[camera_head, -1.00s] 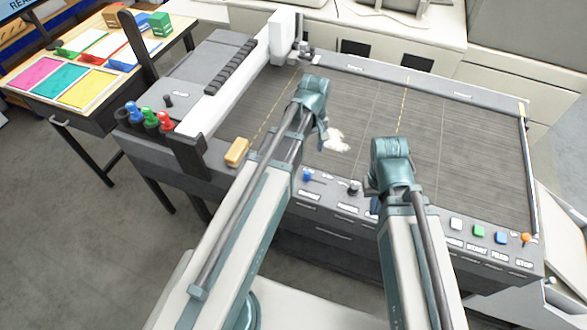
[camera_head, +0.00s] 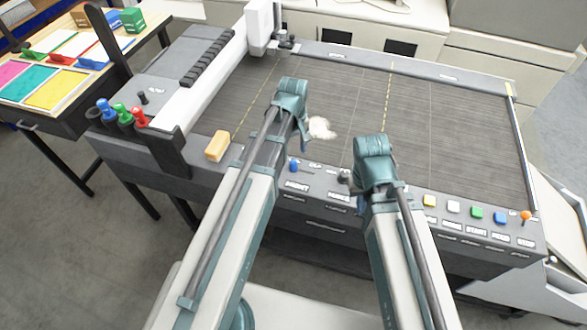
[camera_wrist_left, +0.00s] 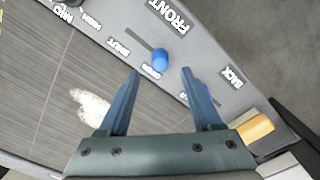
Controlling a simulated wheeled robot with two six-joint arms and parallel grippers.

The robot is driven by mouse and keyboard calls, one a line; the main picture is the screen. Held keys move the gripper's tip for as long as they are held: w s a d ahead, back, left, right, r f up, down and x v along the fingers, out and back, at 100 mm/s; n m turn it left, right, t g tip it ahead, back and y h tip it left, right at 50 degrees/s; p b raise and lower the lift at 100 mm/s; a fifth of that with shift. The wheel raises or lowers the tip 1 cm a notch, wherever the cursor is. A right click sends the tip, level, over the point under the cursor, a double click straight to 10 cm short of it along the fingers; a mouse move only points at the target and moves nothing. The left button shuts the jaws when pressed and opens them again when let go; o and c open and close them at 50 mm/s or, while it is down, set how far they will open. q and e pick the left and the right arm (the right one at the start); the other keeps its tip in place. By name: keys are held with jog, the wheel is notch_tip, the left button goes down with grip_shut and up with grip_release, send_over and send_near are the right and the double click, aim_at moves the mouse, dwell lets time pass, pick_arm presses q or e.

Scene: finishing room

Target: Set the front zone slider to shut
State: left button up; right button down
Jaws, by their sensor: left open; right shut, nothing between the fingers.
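The front zone slider has a blue knob (camera_wrist_left: 160,60) in a slot beside the FRONT label (camera_wrist_left: 167,15). In the left wrist view, the knob sits at the slot's end by the OPEN label (camera_wrist_left: 150,71), away from the SHUT label (camera_wrist_left: 118,48). The knob also shows in the head view (camera_head: 294,166). My left gripper (camera_wrist_left: 160,80) is open, its two fingers pointing toward the knob, with nothing between them. It also shows in the head view (camera_head: 304,142), above the table's near edge. My right gripper (camera_head: 361,203) is shut and empty, near the front panel right of the knob.
The BACK label (camera_wrist_left: 232,77) and an orange-tan block (camera_head: 217,146) lie on the other side. Coloured buttons (camera_head: 476,212) line the panel's right. A whitish patch (camera_head: 321,128) lies on the dark bed.

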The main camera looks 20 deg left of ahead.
aim_at(294, 162)
pick_arm(q)
notch_tip(294, 162, down, 6)
jog(key=b, duration=0.5)
jog(key=shift+f, duration=0.25)
jog(key=shift+c, duration=0.2)
grip_shut()
dwell(0.8)
